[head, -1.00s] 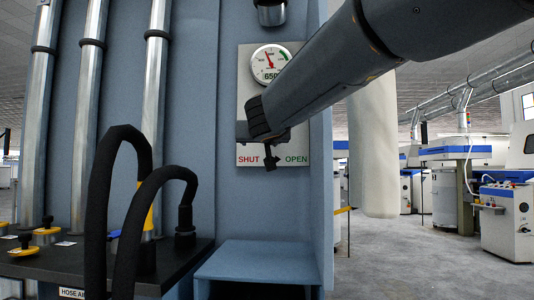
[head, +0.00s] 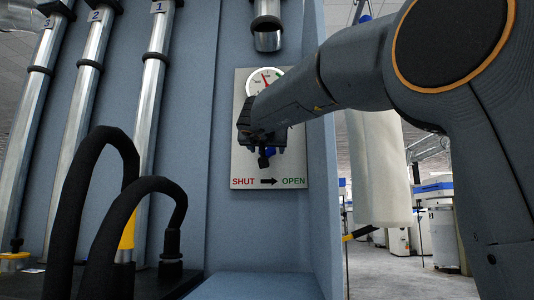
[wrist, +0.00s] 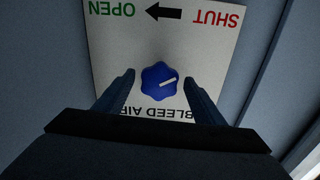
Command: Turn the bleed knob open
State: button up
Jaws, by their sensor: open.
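The bleed knob (wrist: 158,82) is blue and lobed, with a white pointer line, on a white panel (wrist: 205,50) marked SHUT, OPEN and BLEED AIR. The wrist view shows the panel upside down. My gripper (wrist: 158,82) is open, with one finger on each side of the knob and a gap to each. I cannot tell whether the fingertips reach the knob's depth. In the head view a little blue of the knob (head: 270,152) shows behind my gripper (head: 264,150). The panel (head: 241,168) has an arrow from SHUT to OPEN; the gauge (head: 256,82) is partly hidden by my arm.
Black hoses (head: 72,210) loop up at the left front, near numbered metal pipes (head: 150,100). A blue-grey ledge (head: 260,285) juts out below the panel. A white hanging bag (head: 378,165) is right of the cabinet edge.

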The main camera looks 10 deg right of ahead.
jog(key=shift+w+d, duration=0.2)
jog(key=shift+w, duration=0.25)
jog(key=c, duration=1)
jog(key=shift+c, duration=0.2)
